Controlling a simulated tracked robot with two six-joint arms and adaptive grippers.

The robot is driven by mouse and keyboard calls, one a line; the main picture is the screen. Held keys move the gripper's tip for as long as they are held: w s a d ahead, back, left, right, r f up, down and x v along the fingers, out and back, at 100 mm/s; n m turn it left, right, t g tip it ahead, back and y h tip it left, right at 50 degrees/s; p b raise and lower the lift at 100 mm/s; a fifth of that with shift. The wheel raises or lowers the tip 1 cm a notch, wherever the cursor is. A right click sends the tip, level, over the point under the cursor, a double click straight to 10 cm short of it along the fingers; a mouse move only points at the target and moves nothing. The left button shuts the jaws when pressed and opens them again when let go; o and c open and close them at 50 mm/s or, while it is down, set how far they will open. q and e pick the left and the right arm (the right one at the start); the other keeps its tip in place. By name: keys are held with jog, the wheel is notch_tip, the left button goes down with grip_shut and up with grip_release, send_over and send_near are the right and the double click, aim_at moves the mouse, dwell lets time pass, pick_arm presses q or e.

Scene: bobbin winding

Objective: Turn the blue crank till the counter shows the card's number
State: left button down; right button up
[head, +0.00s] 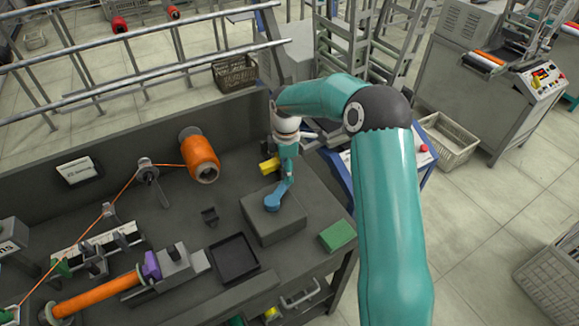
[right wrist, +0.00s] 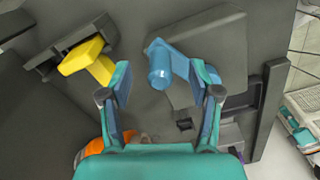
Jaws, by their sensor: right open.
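The blue crank (head: 272,202) sits on a grey block (head: 285,222) on the bench. In the right wrist view the crank's upright blue handle (right wrist: 160,72) stands between my right gripper's fingertips, with the crank arm running to the right. My right gripper (head: 287,172) is open over the crank in the head view. In the right wrist view its fingers (right wrist: 158,85) stand apart, and the handle looks unclamped. A white card (head: 78,171) stands at the back left; its print is too small to read. A grey box with a display (head: 8,243), probably the counter, is cut by the left edge; its digits are unreadable.
An orange spool (head: 200,155) feeds thread past a guide post (head: 147,172) toward an orange bobbin (head: 98,297). A black tray (head: 234,259) and green block (head: 338,236) lie near the grey block.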

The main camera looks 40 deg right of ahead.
jog(key=shift+r+p, duration=1.95)
jog(key=shift+r, duration=0.8)
jog(key=shift+r+p, duration=0.65)
jog(key=shift+r, duration=0.65)
jog(key=shift+f, duration=0.1)
